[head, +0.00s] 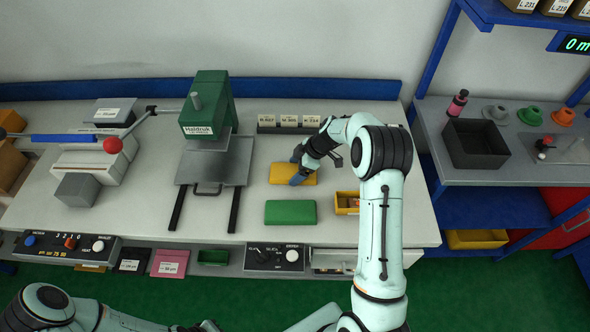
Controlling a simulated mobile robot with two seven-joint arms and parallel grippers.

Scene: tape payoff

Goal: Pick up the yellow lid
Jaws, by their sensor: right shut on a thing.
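The yellow lid (280,174) is a flat block with rounded edges, lying on the grey workbench to the right of the green press. My right gripper (298,172) reaches down over its right part and is shut on it. The gripper and wrist hide some of the lid, and I cannot tell whether it is clear of the bench. A matching green lid (290,212) lies just in front of it. My left arm shows at the bottom left, but its gripper is out of view.
A green press (207,110) with a grey plate stands left of the lid. A small yellow bin (347,203) lies to the right. Labelled boxes (289,121) stand behind. A side bench holds a dark open box (474,146).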

